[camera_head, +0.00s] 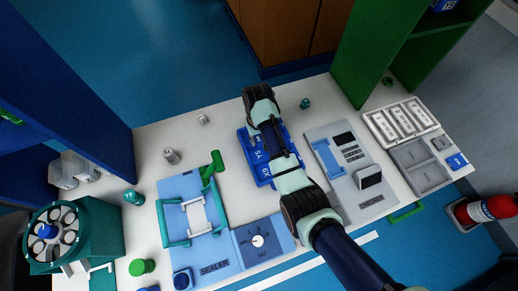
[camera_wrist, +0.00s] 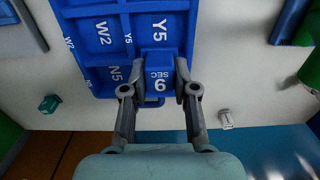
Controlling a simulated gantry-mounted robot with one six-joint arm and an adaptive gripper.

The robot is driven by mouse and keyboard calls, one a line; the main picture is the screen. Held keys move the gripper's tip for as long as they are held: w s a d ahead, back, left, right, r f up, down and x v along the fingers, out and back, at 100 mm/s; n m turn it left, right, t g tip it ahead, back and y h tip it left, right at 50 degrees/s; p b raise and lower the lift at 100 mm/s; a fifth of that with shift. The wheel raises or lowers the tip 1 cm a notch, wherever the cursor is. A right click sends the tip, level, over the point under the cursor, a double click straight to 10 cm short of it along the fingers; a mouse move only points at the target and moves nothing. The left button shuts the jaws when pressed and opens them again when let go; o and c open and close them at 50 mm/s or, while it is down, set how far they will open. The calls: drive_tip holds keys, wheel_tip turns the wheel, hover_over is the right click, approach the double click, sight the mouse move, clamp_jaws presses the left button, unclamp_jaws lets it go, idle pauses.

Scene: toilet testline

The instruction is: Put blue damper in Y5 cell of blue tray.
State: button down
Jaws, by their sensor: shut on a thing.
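The blue tray (camera_head: 265,172) lies mid-table, partly hidden under my arm. In the wrist view the blue tray (camera_wrist: 98,42) shows cells marked W2, N5 and Y5. The blue damper (camera_wrist: 159,68), a small block marked "9 SEC", is between the fingers of my gripper (camera_wrist: 158,90). My gripper is shut on it at the tray's edge, right beside the white Y5 label. The damper overlaps the Y5 cell in this view; I cannot tell whether it rests on the cell floor. The fingers are hidden in the head view.
A light-blue sealer station (camera_head: 208,265) stands left of the tray, with a green handle (camera_head: 212,163) near it. A grey device (camera_head: 350,180) stands right. Small teal (camera_head: 305,103) and white (camera_head: 203,119) pieces lie near the table's far edge. A blue cabinet and green shelf flank the table.

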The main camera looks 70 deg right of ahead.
sight(259, 154)
wheel_tip(259, 154, down, 9)
drive_tip(key=shift+r+b, duration=0.15)
drive_tip(key=shift+b, duration=0.75)
drive_tip(key=shift+f, duration=0.2)
drive_tip(key=c, duration=0.9)
unclamp_jaws()
drive_tip(key=shift+r, duration=0.1)
wheel_tip(259, 154, up, 12)
drive_tip(key=p, duration=0.3)
drive_tip(key=shift+r, duration=0.15)
